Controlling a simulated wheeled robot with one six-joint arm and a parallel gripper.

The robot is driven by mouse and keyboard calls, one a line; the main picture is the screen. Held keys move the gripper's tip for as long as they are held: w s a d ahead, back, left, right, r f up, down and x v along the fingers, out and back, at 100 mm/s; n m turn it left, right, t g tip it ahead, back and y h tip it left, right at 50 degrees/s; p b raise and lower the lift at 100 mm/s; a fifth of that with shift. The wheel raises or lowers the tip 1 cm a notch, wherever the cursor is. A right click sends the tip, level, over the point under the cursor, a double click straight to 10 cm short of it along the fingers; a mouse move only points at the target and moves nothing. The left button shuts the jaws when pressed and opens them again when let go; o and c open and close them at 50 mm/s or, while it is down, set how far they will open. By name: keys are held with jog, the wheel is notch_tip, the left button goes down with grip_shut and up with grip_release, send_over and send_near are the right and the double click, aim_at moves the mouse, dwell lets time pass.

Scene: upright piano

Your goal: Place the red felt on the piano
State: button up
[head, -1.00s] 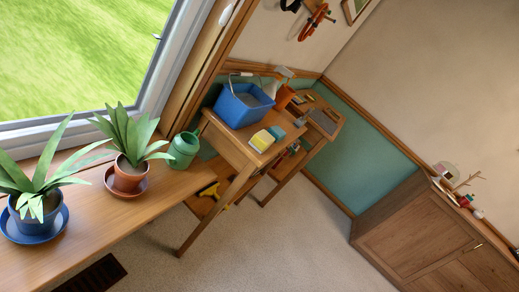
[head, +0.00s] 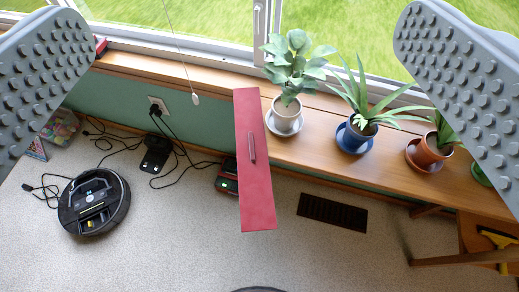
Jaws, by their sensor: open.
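No piano shows, and I cannot identify the red felt with certainty. A long, flat red piece (head: 256,195) with a small grey handle-like bar lies across the middle of the view, overlapping the sill edge and the floor. I cannot tell what it rests on, or whether it is the felt. My gripper (head: 245,70) is open; its two grey studded fingers show large at the upper left and upper right. The red piece shows between the fingers, touching neither in the picture.
A wooden window sill (head: 335,135) holds several potted plants, one in a blue pot (head: 355,137). A black robot vacuum (head: 94,202) and loose cables lie on the carpet at left. A dark floor vent (head: 332,212) is right of the red piece. A wooden table stands at lower right.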

jog(key=w+f+g, duration=0.8)
jog(key=w+f, duration=0.5)
jog(key=w, duration=0.3)
jog(key=g, duration=0.8)
send_over(251, 145)
jog(key=shift+n, duration=0.4)
jog(key=f, duration=2.9)
jog(key=shift+w+f, duration=0.25)
jog(key=shift+f, duration=0.05)
jog(key=shift+s+f, duration=0.15)
jog(key=shift+f, duration=1.2)
jog(key=shift+s+f, duration=0.1)
jog(key=shift+f, duration=1.25)
jog(key=c, duration=1.1)
jog(key=shift+r, duration=0.15)
